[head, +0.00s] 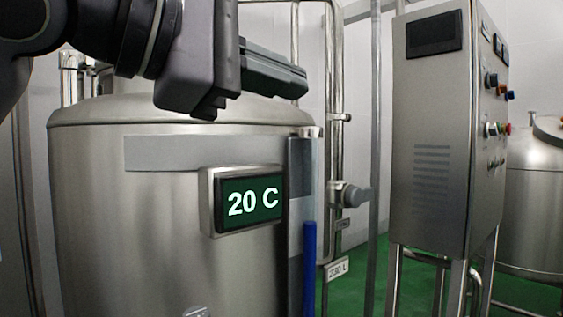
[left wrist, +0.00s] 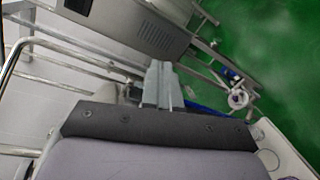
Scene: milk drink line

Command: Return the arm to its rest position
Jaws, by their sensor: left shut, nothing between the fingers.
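My left arm comes in from the upper left in the head view. My left gripper (head: 275,72) is in front of the upper part of the steel tank, its fingers together and pointing right. The left wrist view shows the same gripper (left wrist: 162,84) with its two fingers side by side and nothing between them. My right gripper is in neither view.
A steel tank (head: 120,220) with a green "20 C" display (head: 252,203) stands close below the gripper. A vertical tube with a blue column (head: 310,265), pipes (head: 336,100) and a valve (head: 350,195) are to its right. A control cabinet (head: 432,150) stands farther right over green floor.

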